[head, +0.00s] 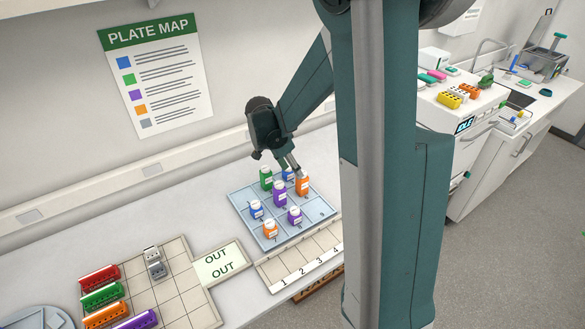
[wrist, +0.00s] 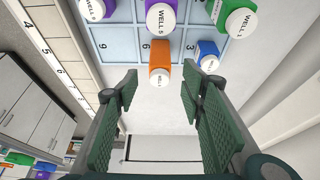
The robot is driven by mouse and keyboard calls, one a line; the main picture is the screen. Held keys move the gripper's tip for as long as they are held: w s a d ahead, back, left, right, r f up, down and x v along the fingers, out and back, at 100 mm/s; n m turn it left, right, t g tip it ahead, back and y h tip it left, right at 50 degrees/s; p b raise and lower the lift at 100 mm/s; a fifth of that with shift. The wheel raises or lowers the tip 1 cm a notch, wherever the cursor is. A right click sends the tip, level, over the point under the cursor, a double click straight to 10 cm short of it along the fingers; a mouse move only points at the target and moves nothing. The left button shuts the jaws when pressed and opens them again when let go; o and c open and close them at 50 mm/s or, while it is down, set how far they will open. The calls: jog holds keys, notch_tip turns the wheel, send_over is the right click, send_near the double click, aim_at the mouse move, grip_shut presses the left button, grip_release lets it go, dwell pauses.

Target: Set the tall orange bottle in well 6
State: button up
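The tall orange bottle (head: 302,186) with a white cap stands at the far right side of the pale blue well tray (head: 317,199). In the wrist view the orange bottle (wrist: 160,56) appears beyond the WELL 5 purple bottle (wrist: 161,17), in a cell that seems marked 6; its cap label is too small to read fully. My gripper (head: 294,172) is just above and beside its cap. In the wrist view my gripper (wrist: 158,84) has its fingers spread wide on either side of the bottle, with clear gaps and nothing held.
A green bottle (head: 266,179), a partly hidden blue bottle (head: 288,174) and a tall purple bottle (head: 280,195) stand close by in the tray. Another orange bottle (head: 270,231) is at the near side. A numbered strip (head: 302,262) borders the tray. Cell 9 looks empty.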

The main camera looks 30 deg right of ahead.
jog(key=s+a+r+n+t+y, duration=0.2)
jog(key=s+a+r+n+t, duration=0.2)
jog(key=s+a+r+n, duration=0.75)
jog(key=s+a+r+n+t+y, duration=0.1)
jog(key=s+a+r+n, duration=0.1)
jog(key=s+a, duration=0.4)
jog(key=s+a+r+n+t+y, duration=0.1)
jog(key=s+a+r+n+t, duration=0.1)
jog(key=s+a, duration=0.4)
jog(key=shift+s+a+r+n, duration=0.35)
jog(key=shift+a+r+n, duration=0.35)
jog(key=shift+n, duration=0.55)
jog(key=shift+f, duration=0.1)
